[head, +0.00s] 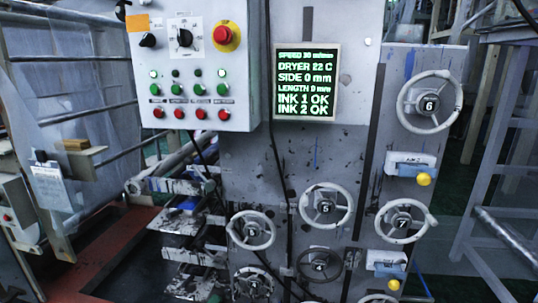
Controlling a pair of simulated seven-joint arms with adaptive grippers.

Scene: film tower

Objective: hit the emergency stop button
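The emergency stop button (223,35) is a red mushroom knob on a yellow ring. It sits at the upper right of a light grey control box (243,70) in the head view, right of a black rotary selector (184,38). Nothing covers the button, and nothing touches it. Neither of my grippers shows in the head view.
Green buttons (197,89) and red buttons (197,114) line the box's lower half. A display (306,83) with green text is to the right. Numbered handwheels (325,205) and yellow knobs (424,179) stick out of the machine. A ladder-like frame (483,150) stands at right.

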